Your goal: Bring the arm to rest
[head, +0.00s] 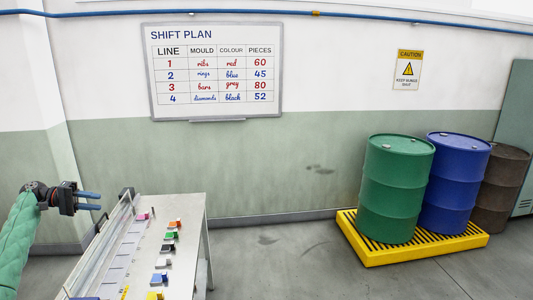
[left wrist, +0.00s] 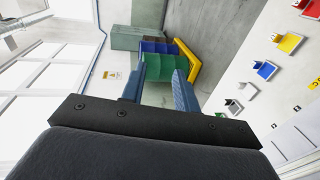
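My left gripper (head: 100,201) is held in the air at the left of the head view, level with the far end of the bench and to its left. Its two blue fingers point right. In the left wrist view the fingers (left wrist: 160,75) stand apart with nothing between them; the drums show far beyond through the gap. My green-sleeved left arm comes up from the lower left. My right gripper is not seen.
A narrow bench (head: 190,215) carries a row of small coloured pieces on holders, among them a blue one (head: 160,278). A yellow pallet (head: 375,258) bears a green drum (head: 395,190) and a blue drum (head: 455,185). A shift plan board (head: 215,120) hangs behind. The middle floor is clear.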

